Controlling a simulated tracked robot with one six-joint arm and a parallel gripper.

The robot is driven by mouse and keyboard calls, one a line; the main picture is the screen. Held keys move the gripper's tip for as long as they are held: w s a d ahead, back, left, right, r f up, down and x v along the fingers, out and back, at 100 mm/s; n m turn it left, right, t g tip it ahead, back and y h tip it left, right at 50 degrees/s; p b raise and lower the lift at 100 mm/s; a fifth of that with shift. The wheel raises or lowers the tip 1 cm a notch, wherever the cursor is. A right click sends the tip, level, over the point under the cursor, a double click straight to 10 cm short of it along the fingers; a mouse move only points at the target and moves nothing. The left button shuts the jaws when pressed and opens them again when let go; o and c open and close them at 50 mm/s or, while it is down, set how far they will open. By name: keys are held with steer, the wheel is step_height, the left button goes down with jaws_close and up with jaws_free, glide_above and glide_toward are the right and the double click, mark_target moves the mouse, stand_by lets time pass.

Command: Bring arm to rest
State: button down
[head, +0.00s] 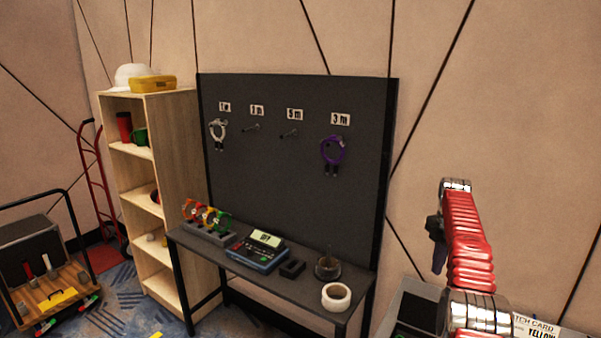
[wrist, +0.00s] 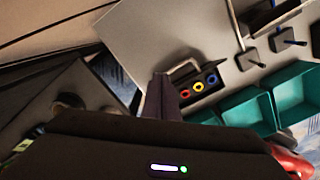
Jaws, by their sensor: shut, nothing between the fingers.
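My red and silver arm (head: 468,250) stands raised at the right side of the head view, above a dark unit at the lower right edge. My gripper (head: 438,258) is the dark part hanging at the arm's left side, clear of the bench and the wall board. In the wrist view my gripper (wrist: 161,92) shows as dark fingers close together, with nothing held between them. The gripper's dark housing hides the lower part of that view.
A dark pegboard (head: 280,190) with cables stands behind a bench (head: 310,292) bearing a tester (head: 257,250) and a tape roll (head: 336,297). A wooden shelf (head: 180,180) stands left. The wrist view shows teal bins (wrist: 250,108) and a black box with coloured rings (wrist: 200,85) below.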

steer(key=s+a+r+m+t, duration=0.1)
steer(key=s+a+r+m, duration=0.3)
steer(key=s, duration=1.1)
steer(key=s+a+r+m+t, duration=0.2)
steer(key=s+a+r+m, duration=0.1)
steer(key=s+a+m, duration=0.7)
steer(key=s+a+r+m+t, duration=0.2)
steer(key=s+a+r+m, duration=0.2)
steer(key=s+a, duration=0.9)
steer(key=s+m, duration=0.3)
steer(key=s, duration=0.5)
steer(key=shift+r, duration=0.35)
steer(key=shift+d, duration=0.1)
